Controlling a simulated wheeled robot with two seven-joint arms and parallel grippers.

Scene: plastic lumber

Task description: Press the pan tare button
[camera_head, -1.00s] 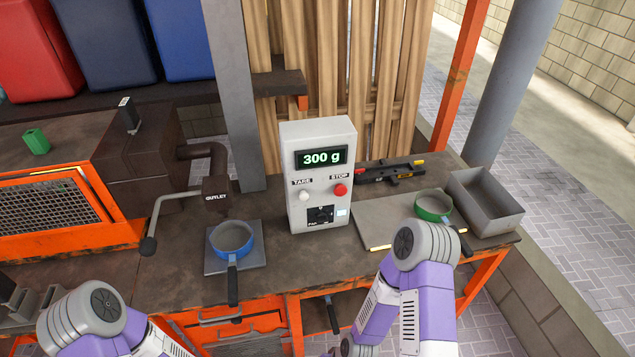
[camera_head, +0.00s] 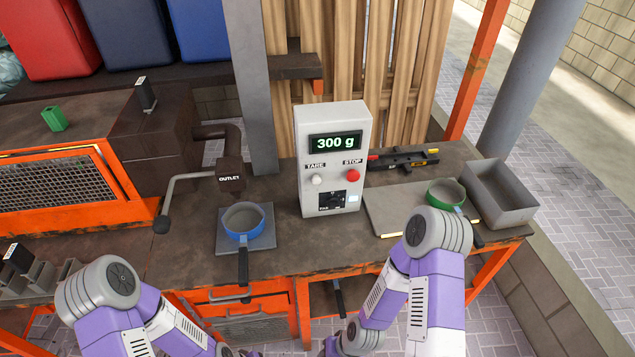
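A light grey control box (camera_head: 333,160) stands upright on the bench, its display (camera_head: 335,143) reading 300 g. Below the display are a white button (camera_head: 317,180) under the TARE label, a red button (camera_head: 353,175) under the STOP label, and a black dial (camera_head: 332,200). A blue pan (camera_head: 243,222) with a dark handle sits on a grey square plate (camera_head: 229,243) under the outlet. My two purple and grey arms come in at the bottom, below and in front of the box. Neither gripper can be made out; nothing of mine touches the box.
The outlet (camera_head: 230,178) with a long lever (camera_head: 163,222) stands left of the box. A green pan (camera_head: 445,193) sits on a flat plate (camera_head: 383,218) to the right, beside a grey open bin (camera_head: 502,195). A grey post (camera_head: 252,100) rises behind the bench.

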